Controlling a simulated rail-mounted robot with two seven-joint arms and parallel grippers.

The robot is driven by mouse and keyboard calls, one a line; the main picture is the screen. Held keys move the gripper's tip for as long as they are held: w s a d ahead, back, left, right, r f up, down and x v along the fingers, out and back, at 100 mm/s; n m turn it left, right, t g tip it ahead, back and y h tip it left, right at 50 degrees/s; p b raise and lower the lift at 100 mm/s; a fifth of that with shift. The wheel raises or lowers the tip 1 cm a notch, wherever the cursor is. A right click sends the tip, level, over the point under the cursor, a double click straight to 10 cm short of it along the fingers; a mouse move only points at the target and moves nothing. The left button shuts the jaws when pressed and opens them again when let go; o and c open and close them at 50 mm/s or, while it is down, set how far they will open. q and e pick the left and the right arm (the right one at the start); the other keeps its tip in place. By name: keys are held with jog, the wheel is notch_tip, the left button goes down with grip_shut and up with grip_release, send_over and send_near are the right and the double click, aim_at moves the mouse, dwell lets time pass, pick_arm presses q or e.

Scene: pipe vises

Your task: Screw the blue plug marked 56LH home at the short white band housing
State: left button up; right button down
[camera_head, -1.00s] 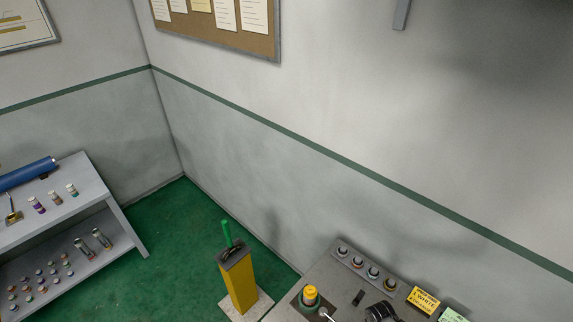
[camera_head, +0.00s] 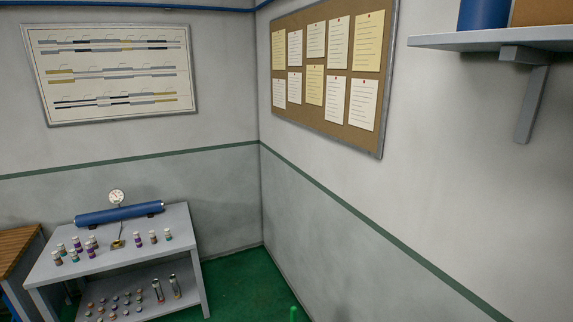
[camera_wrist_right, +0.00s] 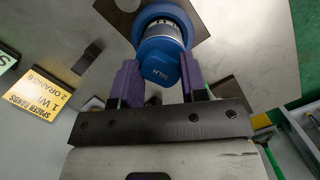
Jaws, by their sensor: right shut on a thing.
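I cannot tell if the pale part is the white band, nor how deep the plug sits. The head view shows neither gripper, and no plug or housing that I can make out there.
In the right wrist view, a yellow spacer-bands card (camera_wrist_right: 48,93) and a dark block (camera_wrist_right: 87,58) lie on the grey bench top. In the head view, a grey table (camera_head: 180,222) bears a blue pipe (camera_head: 118,213) and several small banded cylinders. A wall shelf (camera_head: 470,40) juts out at upper right.

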dwell(0.3)
jog(key=n, duration=0.4)
jog(key=shift+h, duration=0.4)
jog(key=n, duration=0.4)
jog(key=shift+h, duration=0.4)
jog(key=c, duration=0.6)
grip_release()
